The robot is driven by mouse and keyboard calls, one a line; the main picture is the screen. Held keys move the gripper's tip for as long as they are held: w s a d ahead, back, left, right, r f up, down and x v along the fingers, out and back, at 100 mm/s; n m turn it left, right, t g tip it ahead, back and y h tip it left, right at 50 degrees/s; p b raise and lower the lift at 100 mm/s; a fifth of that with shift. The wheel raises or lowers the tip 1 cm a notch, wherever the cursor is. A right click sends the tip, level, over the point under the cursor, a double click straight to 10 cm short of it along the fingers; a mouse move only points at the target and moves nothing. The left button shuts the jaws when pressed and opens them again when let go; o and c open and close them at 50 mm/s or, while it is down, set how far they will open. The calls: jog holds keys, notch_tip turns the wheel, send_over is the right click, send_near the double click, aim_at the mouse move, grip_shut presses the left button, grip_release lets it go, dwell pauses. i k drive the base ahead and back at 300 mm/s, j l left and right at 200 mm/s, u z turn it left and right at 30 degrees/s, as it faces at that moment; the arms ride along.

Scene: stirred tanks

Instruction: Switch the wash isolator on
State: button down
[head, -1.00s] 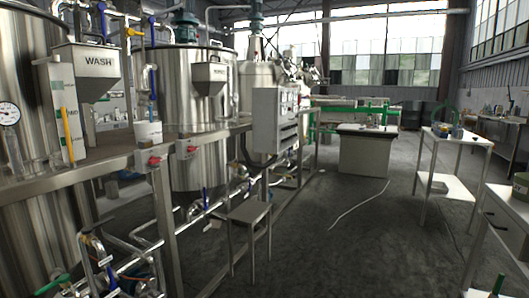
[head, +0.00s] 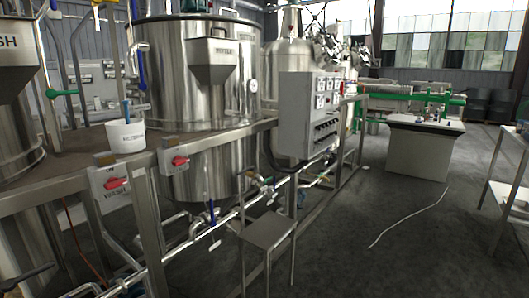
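The wash isolator (head: 117,183) is a red rotary handle on a grey plate, fixed to the front rail of the steel bench at left. Its label is small and seems to end in "SH"; its handle lies near horizontal, slightly tilted. I cannot tell its on or off setting for sure. A second red-handled isolator (head: 180,161) sits to its right on the same rail, its label too small to read. My gripper is not in view.
A white bucket (head: 126,136) stands on the bench above the isolators. A grey control box (head: 308,115) is further right. A steel stool (head: 268,232) stands on the floor in front. Pipes run low under the bench. Open floor (head: 400,240) lies to the right.

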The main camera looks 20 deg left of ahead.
aim_at(114, 182)
jog(key=i+l+z, duration=0.2)
jog(key=i, duration=0.55)
jog(key=i+j+z, duration=0.25)
jog(key=i, duration=0.5)
jog(key=i+j+z, duration=0.2)
jog(key=i, duration=0.55)
jog(key=l, duration=0.1)
